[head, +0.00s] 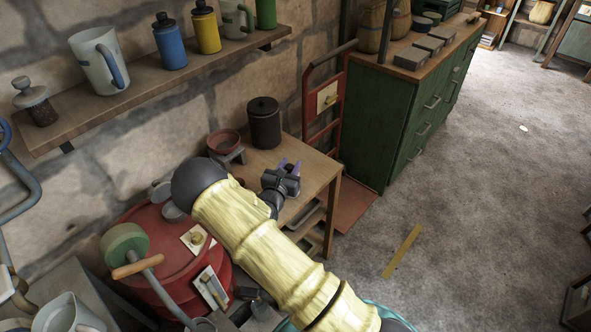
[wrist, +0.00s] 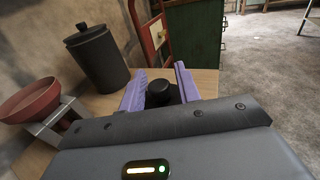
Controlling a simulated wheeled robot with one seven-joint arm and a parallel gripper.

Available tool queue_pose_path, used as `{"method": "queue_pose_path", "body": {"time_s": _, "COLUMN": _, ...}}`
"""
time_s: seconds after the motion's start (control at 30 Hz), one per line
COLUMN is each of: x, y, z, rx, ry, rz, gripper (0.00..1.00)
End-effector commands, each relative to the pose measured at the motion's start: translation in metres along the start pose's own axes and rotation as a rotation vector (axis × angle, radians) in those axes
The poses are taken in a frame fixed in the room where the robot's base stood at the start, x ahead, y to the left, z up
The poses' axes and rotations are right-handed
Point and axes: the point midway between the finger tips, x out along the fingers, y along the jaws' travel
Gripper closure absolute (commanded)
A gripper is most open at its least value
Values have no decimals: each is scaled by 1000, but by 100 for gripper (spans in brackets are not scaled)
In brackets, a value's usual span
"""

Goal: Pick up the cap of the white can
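My gripper (head: 289,166) is over the small wooden table, its two purple fingers apart; they also show in the wrist view (wrist: 160,70). A small black round cap (wrist: 160,93) shows between the fingers in the wrist view. A narrow gap seems to separate it from the right finger; contact with the left finger is unclear. What lies under the cap is hidden by my gripper's body, and no white can body shows clearly on the table.
A dark lidded canister (head: 264,122) stands at the table's back, left of my gripper in the wrist view. A red bowl (head: 224,141) on a small stand is beside it. A red hand truck (head: 327,97) and green cabinet (head: 385,130) stand beyond the table (head: 318,178).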

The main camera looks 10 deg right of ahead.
Motion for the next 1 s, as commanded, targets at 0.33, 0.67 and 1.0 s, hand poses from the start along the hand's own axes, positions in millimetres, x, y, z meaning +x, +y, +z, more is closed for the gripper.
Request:
{"method": "queue_pose_path", "body": {"time_s": 0.33, "x": 0, "y": 0, "z": 0, "rx": 0, "ry": 0, "rz": 0, "gripper": 100}}
{"method": "queue_pose_path", "body": {"time_s": 0.67, "x": -1, "y": 0, "z": 20, "rx": 3, "ry": -2, "rz": 0, "gripper": 100}}
{"method": "queue_pose_path", "body": {"time_s": 1.0, "x": -4, "y": 0, "z": 78, "rx": 4, "ry": -1, "rz": 1, "gripper": 100}}
